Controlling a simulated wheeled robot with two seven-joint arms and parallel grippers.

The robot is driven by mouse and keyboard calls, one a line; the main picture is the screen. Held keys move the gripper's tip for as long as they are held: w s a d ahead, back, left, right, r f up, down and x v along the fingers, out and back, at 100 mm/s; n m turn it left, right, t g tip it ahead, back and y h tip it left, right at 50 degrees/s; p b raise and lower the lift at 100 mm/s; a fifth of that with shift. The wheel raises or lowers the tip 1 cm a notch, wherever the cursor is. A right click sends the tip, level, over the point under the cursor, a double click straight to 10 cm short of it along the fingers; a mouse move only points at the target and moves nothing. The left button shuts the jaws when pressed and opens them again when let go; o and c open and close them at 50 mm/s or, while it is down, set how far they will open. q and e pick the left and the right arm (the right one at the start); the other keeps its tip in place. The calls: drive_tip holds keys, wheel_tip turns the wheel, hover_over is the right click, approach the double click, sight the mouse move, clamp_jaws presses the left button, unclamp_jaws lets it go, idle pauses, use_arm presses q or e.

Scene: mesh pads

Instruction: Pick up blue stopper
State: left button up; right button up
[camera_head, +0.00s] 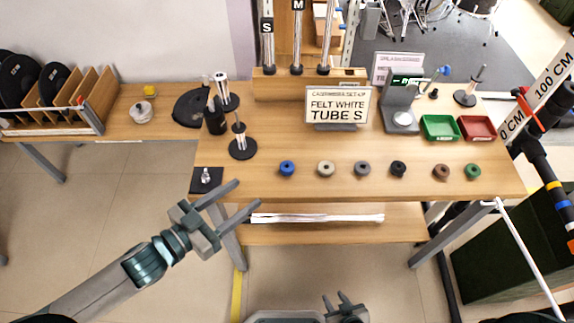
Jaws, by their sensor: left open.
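The blue stopper (287,168) is a small round piece near the front edge of the wooden table (262,186), at the left end of a row of stoppers. My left gripper (248,197) is open and empty, in front of the table's front left corner. Its fingers point up and right, to the left of the blue stopper and apart from it. My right gripper (344,298) shows only partly at the bottom edge, low and far from the table top, with its two fingers apart.
Beige (326,169), grey (362,168), black (398,169), brown (441,172) and green (472,172) stoppers continue the row rightward. A sign (338,105), a scale (403,118), green (439,128) and red (477,128) trays stand behind. A black stand (242,149) is at the left.

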sight(263, 187)
use_arm(q)
drive_tip(key=p+x, duration=0.1)
drive_tip(key=x, duration=0.6)
drive_tip(key=shift+w+d+p, duration=0.2)
drive_tip(key=shift+d+p, duration=0.05)
drive_tip(key=shift+p, duration=0.05)
drive_tip(key=shift+w+d, duration=0.2)
drive_tip(key=shift+d, duration=0.05)
use_arm(e)
drive_tip(key=s+d+f+g, duration=0.2)
drive_tip(key=s+f, duration=0.1)
drive_tip(key=s, duration=0.3)
drive_tip(key=shift+d+h, duration=0.3)
drive_tip(key=shift+d, duration=0.1)
